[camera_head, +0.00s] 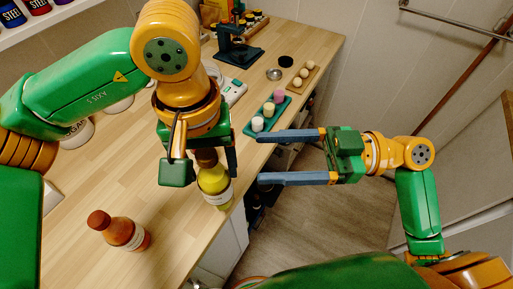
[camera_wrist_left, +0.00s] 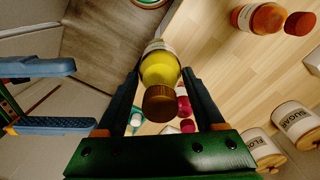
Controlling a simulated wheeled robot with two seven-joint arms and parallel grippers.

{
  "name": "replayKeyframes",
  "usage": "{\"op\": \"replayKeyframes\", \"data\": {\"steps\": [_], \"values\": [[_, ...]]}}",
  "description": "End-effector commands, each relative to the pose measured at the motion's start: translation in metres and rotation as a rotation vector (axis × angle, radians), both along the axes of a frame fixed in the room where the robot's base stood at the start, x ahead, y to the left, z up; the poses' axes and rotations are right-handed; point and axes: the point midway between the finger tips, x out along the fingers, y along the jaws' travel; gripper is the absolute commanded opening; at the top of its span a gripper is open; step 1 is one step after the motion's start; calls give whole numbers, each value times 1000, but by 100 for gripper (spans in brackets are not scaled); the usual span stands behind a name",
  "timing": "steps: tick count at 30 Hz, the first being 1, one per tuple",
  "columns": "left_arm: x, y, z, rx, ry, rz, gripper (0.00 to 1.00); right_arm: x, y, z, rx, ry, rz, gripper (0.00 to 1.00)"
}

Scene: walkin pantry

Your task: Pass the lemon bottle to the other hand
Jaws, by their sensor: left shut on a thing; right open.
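The lemon bottle (camera_head: 214,184) is yellow with a brown cap and a pale label. My left gripper (camera_head: 205,162) is shut on it near its top, over the counter's right edge. In the left wrist view the bottle (camera_wrist_left: 160,70) sits between the two fingers, cap toward the camera. My right gripper (camera_head: 262,158) is open and empty just right of the bottle, apart from it, with its fingers pointing left. Its open fingers also show at the left of the left wrist view (camera_wrist_left: 86,95).
An orange-red bottle (camera_head: 122,231) stands on the wooden counter (camera_head: 90,180) at the lower left. A green tray (camera_head: 251,127) with small cups, a board with round items (camera_head: 304,77) and a dark stand (camera_head: 238,54) are further back. Open floor (camera_head: 300,225) lies right of the counter.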

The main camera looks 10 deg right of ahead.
Motion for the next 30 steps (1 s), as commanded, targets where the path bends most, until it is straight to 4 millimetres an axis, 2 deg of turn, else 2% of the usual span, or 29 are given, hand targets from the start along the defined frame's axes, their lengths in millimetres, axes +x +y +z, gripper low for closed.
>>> {"op": "replayKeyframes", "data": {"steps": [5, 12, 18, 23, 29, 30], "values": [[0, 0, 0, 0, 0, 0, 0, 2, 10, 0, 2, 3, 0, 74], [0, 0, 0, 0, 0, 0, 0, 12, 68, 1, 7, 1, 1, 74], [0, 0, 0, 0, 0, 0, 0, 19, 106, 0, 6, 5, -3, 74], [0, 0, 0, 0, 0, 0, 0, 21, 118, 0, 4, 5, -4, 74], [0, 0, 0, 0, 0, 0, 0, 21, 118, 0, 2, 6, -5, 74], [0, 0, 0, 0, 0, 0, 0, 21, 118, 0, 2, 6, -5, 71]]}}
